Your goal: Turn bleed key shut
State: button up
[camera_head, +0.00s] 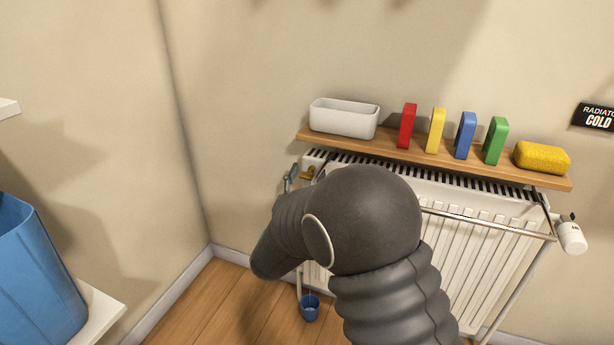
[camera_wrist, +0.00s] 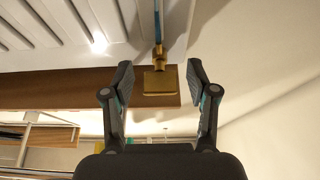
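The brass bleed key (camera_wrist: 161,82) shows in the wrist view as a flat, square tab on a narrow brass stem below the white radiator (camera_wrist: 60,35). My gripper (camera_wrist: 160,80) is open, with one finger on each side of the tab. A gap shows between the tab and each finger, so neither appears to touch it; the depth is hard to tell. In the head view a small brass piece (camera_head: 308,173) shows at the radiator's upper left corner, beside my arm.
A wooden shelf (camera_head: 390,151) above the radiator (camera_head: 466,255) holds a white tray (camera_head: 343,119), several coloured blocks and a yellow sponge (camera_head: 542,157). A metal rail (camera_head: 480,221) crosses the radiator's front. A blue cup (camera_head: 310,310) is low beneath its left end. A sign reads "RADIATOR COLD".

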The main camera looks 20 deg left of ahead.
grip_shut()
jog(key=shift+f+m+h+b, duration=0.1)
jog(key=shift+m+h+b, duration=0.3)
jog(key=shift+m+b, duration=0.7)
jog(key=shift+m+g+h+b, duration=0.3)
jog(key=shift+m+h+b, duration=0.35)
jog(key=shift+m, duration=0.45)
jog(key=m+g+h, duration=0.1)
jog(key=m+h, duration=0.1)
jog(key=m, duration=0.1)
jog(key=m+h, duration=0.1)
jog(key=m, duration=0.3)
jog(key=shift+m+g+h, duration=0.3)
jog(key=shift+g+h, duration=0.05)
jog(key=shift+g, duration=0.05)
jog(key=m+g, duration=0.1)
jog(key=m, duration=0.2)
jog(key=m+g+h, duration=0.1)
jog(key=m, duration=0.2)
jog(key=shift+g, duration=0.3)
jog(key=shift+m+g, duration=0.8)
jog(key=shift+m, duration=1.4)
